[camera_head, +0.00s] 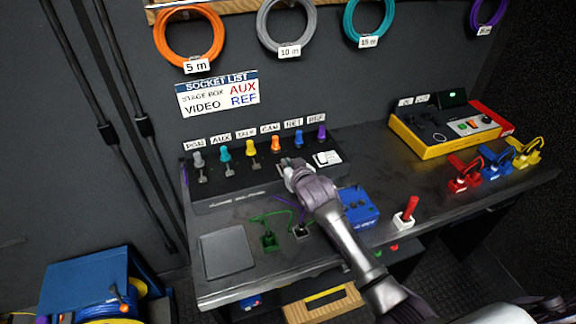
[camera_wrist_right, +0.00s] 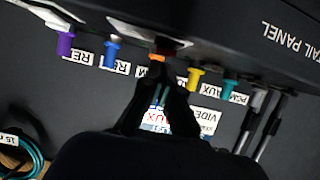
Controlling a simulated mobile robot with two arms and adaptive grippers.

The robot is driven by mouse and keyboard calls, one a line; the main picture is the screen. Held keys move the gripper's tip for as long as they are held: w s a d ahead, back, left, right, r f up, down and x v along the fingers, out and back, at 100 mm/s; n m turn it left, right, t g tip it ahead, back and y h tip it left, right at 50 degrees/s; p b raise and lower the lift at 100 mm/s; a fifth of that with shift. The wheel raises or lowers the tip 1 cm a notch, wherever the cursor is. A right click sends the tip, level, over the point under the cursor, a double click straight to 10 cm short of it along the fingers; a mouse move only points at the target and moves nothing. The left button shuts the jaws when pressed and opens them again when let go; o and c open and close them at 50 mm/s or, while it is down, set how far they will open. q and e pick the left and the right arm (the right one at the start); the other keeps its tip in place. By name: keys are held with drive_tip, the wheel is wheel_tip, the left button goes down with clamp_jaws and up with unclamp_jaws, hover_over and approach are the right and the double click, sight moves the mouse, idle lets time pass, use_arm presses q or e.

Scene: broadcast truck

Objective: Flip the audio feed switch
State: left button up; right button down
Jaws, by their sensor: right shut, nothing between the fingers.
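A dark tail panel (camera_head: 240,190) on the bench carries a row of coloured plugs under labels such as AUX and REF. A white switch-like piece (camera_head: 327,157) sits at the panel's right end; no audio feed label is readable on it. My right gripper (camera_head: 288,166) is shut and empty at the panel, left of the white piece and in front of the orange plug (camera_head: 275,144). In the right wrist view its dark fingertips (camera_wrist_right: 160,92) lie together just below the orange plug (camera_wrist_right: 157,60); I cannot tell if they touch it. My left gripper is not in view.
A yellow and red box (camera_head: 445,133) with buttons stands at the back right. Red, blue and yellow clamp-like pieces (camera_head: 465,175) stand on the right. A blue box (camera_head: 358,205) and a red-handled switch (camera_head: 407,210) stand near the arm. A grey pad (camera_head: 227,250) lies front left.

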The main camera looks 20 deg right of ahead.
drive_tip(key=shift+f, duration=0.35)
